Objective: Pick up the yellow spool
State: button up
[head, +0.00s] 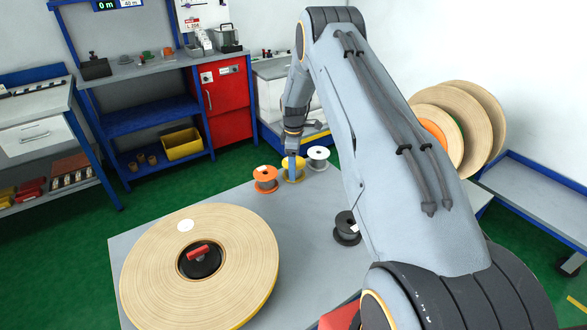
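The yellow spool (294,175) stands at the far edge of the grey table, between the orange spool (265,181) on its left and the white spool (318,160) on its right. My gripper (291,160) points down right at the top of the yellow spool and hides part of it. The fingers are too small and hidden to tell whether they are open or shut, or whether they touch the spool. The yellow spool appears upright on the table.
A large tape roll (150,265) with a dark hub lies on the grey table (312,262). A black spool (346,229) stands near the right side, partly beside my arm. Big rolls (478,112) stand behind at right. The table's middle is clear.

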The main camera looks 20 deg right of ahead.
notch_tip(320, 180, up, 10)
jog(key=b, duration=0.3)
